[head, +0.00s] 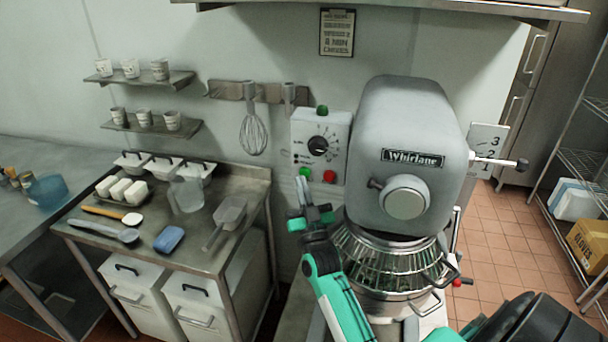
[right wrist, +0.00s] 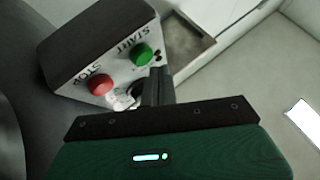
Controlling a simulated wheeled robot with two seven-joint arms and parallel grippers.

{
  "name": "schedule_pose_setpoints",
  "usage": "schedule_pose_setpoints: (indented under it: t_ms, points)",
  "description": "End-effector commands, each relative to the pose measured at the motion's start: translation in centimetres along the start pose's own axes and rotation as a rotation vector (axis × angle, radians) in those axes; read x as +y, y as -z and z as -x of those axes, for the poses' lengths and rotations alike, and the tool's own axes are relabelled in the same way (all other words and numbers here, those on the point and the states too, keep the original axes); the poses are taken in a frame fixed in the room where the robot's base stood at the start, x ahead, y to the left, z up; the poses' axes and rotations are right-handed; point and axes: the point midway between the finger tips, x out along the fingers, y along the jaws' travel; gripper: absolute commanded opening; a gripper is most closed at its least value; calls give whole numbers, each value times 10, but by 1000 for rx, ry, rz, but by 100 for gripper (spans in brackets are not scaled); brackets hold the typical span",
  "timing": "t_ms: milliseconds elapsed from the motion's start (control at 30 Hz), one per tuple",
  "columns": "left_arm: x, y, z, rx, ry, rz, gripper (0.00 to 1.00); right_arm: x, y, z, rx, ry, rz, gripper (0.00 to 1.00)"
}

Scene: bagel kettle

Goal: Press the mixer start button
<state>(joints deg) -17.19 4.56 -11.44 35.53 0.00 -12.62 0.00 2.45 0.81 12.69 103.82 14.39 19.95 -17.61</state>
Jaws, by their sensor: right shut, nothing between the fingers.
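The mixer (head: 405,150) is a large grey machine with a Whirlane label. Its white control panel (head: 300,140) carries a dial, a green button (head: 305,171) and a red button (head: 329,177). In the right wrist view the green button (right wrist: 142,53) sits by the word START and the red button (right wrist: 100,84) by STOP. My right gripper (head: 303,184) is shut and empty, just below the green button in the head view. In the right wrist view its fingertips (right wrist: 157,72) are close beside the green button's edge; I cannot tell whether they touch. My left gripper is out of view.
The caged mixing bowl (head: 385,268) stands close to the right of my right gripper. A steel table (head: 190,262) at left holds a scoop (head: 225,218), a blue sponge (head: 169,239) and containers. A whisk (head: 254,132) hangs on the wall left of the panel.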

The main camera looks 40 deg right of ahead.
Motion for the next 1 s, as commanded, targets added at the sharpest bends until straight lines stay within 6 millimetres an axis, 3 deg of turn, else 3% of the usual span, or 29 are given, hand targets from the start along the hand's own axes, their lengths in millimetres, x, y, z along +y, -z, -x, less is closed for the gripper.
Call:
schedule_pose_setpoints:
  t_ms: [1000]
  points:
    - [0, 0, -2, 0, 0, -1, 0, 6, -6, -8, 0, 0, 0, 0]
